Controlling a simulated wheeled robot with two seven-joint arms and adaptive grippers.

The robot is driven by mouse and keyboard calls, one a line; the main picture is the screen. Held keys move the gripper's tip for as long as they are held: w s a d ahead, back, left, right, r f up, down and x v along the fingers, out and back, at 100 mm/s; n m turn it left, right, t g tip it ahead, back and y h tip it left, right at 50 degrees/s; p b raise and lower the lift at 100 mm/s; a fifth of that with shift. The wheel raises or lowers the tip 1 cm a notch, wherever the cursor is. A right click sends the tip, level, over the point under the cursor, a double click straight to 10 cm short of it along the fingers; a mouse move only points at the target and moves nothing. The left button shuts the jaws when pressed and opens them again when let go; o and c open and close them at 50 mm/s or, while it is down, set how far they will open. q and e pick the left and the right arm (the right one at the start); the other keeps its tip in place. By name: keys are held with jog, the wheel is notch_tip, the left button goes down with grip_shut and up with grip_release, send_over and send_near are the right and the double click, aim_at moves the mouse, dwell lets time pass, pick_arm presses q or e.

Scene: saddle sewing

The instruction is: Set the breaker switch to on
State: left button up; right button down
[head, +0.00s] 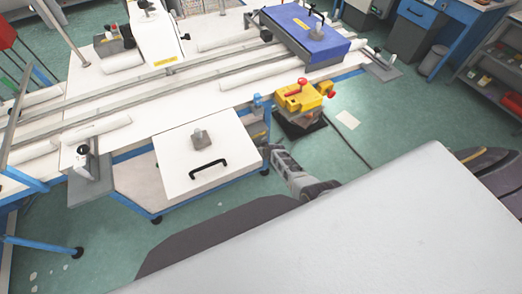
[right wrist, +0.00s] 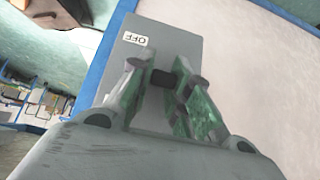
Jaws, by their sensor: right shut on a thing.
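The breaker is a grey panel (right wrist: 188,33) in the right wrist view, with a white OFF label (right wrist: 135,39) on it. A small black switch (right wrist: 163,78) sticks out of the panel. My right gripper (right wrist: 166,84) is shut on this switch, one fingertip on each side. The fingers hide part of the panel, and no ON label can be seen. In the head view my right gripper (head: 268,152) is at the right side of the white cabinet under the workbench. The switch is too small to make out there. My left gripper is not in view.
The white cabinet front (head: 208,160) with a black handle stands left of the gripper. A yellow machine (head: 302,97) with a red knob is just behind it. The long workbench (head: 190,95) fills the back left. Green floor (head: 385,115) is open to the right.

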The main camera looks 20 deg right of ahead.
jog(key=shift+w+d+r, duration=0.15)
jog(key=shift+w+r, duration=0.05)
jog(key=c, duration=1.4)
grip_release()
jog(key=shift+o, duration=0.4)
jog(key=shift+s+f, duration=0.1)
jog(key=shift+s, duration=0.1)
jog(key=shift+s, duration=0.2)
jog(key=v, duration=1.1)
jog(key=shift+r, duration=0.35)
